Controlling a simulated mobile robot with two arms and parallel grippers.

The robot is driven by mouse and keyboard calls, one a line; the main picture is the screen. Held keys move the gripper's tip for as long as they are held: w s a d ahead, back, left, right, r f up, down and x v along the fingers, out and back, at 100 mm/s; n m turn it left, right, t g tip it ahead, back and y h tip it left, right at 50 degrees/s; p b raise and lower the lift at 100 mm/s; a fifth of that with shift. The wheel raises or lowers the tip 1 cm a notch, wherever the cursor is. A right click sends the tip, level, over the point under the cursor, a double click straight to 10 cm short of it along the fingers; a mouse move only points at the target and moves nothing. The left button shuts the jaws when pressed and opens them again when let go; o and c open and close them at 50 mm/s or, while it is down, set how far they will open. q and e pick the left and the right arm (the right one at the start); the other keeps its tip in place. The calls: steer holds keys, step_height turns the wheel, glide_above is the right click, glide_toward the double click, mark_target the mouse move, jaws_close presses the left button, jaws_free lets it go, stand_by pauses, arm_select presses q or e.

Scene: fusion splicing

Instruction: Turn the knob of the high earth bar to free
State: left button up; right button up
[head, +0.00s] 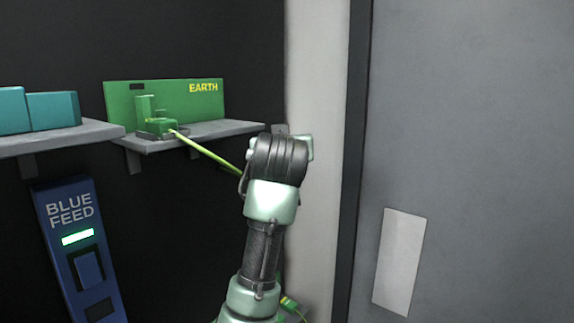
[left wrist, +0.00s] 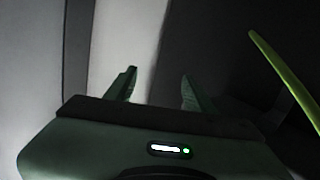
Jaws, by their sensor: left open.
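The high earth bar (head: 205,100) is a green panel marked EARTH, standing on a grey shelf in the head view. A green block-shaped fitting (head: 160,126) sits in front of it at its left end. I cannot make out which part is the knob or how it is set. A yellow-green cable (head: 207,153) runs from the fitting down behind my arm; a yellow-green strand (left wrist: 283,70) also shows in the left wrist view. My left gripper (left wrist: 160,90) is open, with nothing visible between its fingers. In the head view my arm hides its fingertips. My right gripper is not in view.
The grey shelf (head: 195,139) projects from the dark wall. Teal boxes (head: 52,110) stand on another shelf to the left, above a BLUE FEED panel (head: 80,265). A pale post (head: 316,60) and grey door (head: 470,130) are right. A green piece (head: 289,303) is low beside my arm.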

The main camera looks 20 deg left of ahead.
arm_select(q)
steer(key=shift+m+g, duration=0.3)
steer(key=shift+m, duration=0.1)
steer(key=f, duration=0.1)
steer(key=w+f, duration=0.1)
steer(key=f, duration=0.1)
steer(key=w+f, duration=0.1)
steer(key=f, duration=0.1)
steer(key=shift+d+f, duration=0.1)
steer(key=shift+d, duration=0.1)
